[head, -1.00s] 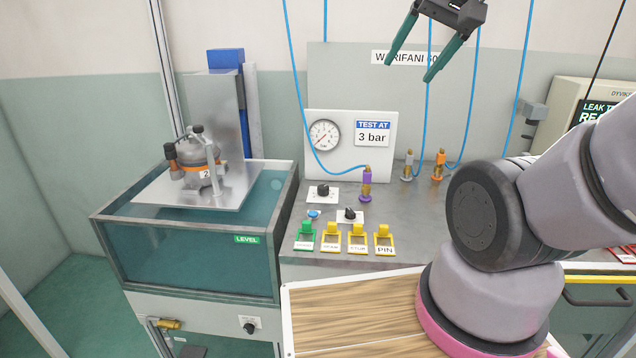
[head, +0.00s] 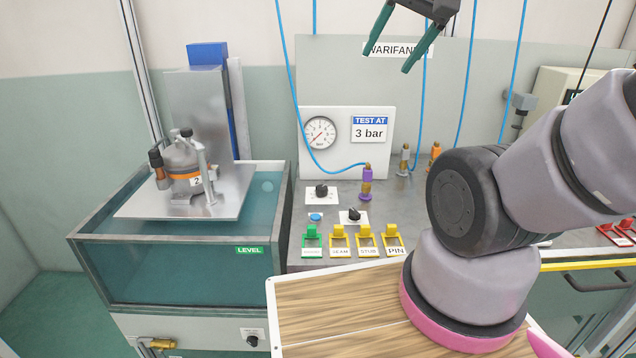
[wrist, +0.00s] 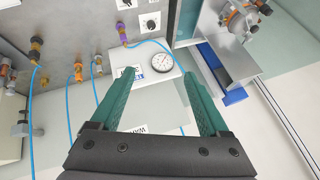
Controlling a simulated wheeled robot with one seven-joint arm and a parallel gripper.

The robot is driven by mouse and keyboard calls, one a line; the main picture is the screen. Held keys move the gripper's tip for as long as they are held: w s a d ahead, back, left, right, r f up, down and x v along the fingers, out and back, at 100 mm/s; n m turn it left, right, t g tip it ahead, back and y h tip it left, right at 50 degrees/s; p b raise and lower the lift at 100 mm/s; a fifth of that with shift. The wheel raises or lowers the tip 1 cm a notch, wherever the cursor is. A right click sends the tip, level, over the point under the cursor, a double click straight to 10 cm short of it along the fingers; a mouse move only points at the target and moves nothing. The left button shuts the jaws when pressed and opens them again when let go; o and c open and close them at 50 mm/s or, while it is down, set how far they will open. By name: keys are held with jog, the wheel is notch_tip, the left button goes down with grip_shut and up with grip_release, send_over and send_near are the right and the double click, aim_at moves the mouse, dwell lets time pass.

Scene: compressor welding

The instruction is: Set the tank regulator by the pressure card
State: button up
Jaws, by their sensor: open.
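The pressure card (head: 369,129) reads "TEST AT 3 bar" on a white panel behind the bench. A round gauge (head: 320,132) sits left of it, its needle pointing to the lower left. Two black knobs are on the bench: an upper knob (head: 321,190) and a lower knob (head: 353,214); which one is the tank regulator I cannot tell. Another black knob (head: 252,340) is on the tank's front. My gripper (head: 390,48) is open and empty, high in front of the wall sign, apart from everything. In the wrist view its green fingers (wrist: 158,95) frame the gauge panel.
A water tank (head: 180,275) marked LEVEL stands left, with a compressor (head: 183,168) on a plate above it. A purple-topped fitting (head: 366,180) with a blue hose stands on the bench. A green tag and several yellow tags (head: 366,240) line the front. Blue hoses hang behind.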

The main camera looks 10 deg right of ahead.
jog(key=m+g+h, duration=0.2)
jog(key=m+g, duration=0.2)
jog(key=g, duration=0.3)
send_over(322, 187)
notch_tip(322, 187, down, 31)
jog(key=f, duration=1.1)
jog(key=shift+w+f, duration=0.2)
grip_shut()
